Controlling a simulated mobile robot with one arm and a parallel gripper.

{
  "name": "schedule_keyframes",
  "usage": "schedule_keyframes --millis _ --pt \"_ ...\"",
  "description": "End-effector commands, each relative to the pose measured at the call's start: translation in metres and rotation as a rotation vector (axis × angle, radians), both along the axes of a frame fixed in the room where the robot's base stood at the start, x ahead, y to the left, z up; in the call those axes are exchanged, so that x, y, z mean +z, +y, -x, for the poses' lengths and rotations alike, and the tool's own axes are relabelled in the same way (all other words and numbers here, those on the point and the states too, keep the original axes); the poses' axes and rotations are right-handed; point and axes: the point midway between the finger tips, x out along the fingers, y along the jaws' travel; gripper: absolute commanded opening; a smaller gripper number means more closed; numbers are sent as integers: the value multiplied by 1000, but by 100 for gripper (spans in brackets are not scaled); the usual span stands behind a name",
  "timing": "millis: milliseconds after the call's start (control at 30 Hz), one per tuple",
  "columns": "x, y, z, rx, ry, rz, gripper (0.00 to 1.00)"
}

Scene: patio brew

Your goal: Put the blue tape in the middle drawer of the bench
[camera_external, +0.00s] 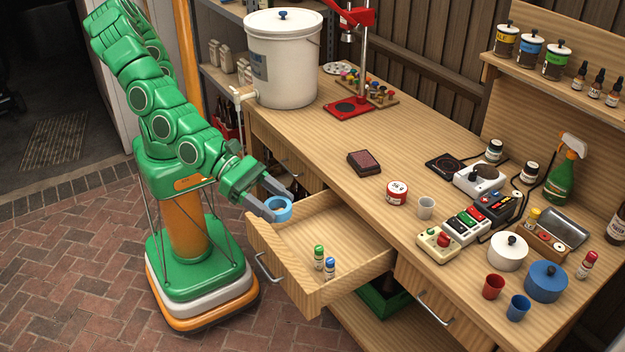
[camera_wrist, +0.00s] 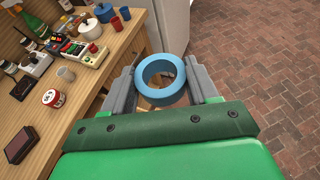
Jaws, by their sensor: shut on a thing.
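The blue tape (camera_external: 277,209) is a light-blue ring. My gripper (camera_external: 278,204) is shut on it, with grey fingers on either side. In the wrist view the tape (camera_wrist: 161,78) sits between the two fingers. The open drawer (camera_external: 345,235) sticks out from the front of the bench (camera_external: 440,150). The tape is at the drawer's back left edge in the external view; whether it touches the drawer cannot be told. Two small bottles, one green-capped (camera_external: 319,257) and one blue-capped (camera_external: 330,268), stand inside the drawer. Most of the drawer floor is bare.
A shut drawer with a handle (camera_external: 435,308) lies to the right. On the bench top are a white bucket (camera_external: 283,60), a red tin (camera_external: 397,193), a dark red block (camera_external: 364,162), a white cup (camera_external: 426,208) and a blue pot (camera_external: 545,282). Brick floor lies before the bench.

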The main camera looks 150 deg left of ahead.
Motion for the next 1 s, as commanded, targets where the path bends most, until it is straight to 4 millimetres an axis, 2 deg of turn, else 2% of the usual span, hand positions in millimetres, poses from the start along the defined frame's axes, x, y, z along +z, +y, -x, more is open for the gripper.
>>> schedule_keyframes --millis 667,833,1000 --pt "-15 57 4 229 -1 4 29" --pt "-23 80 10 332 1 5 30" --pt "-42 116 24 511 6 3 30"
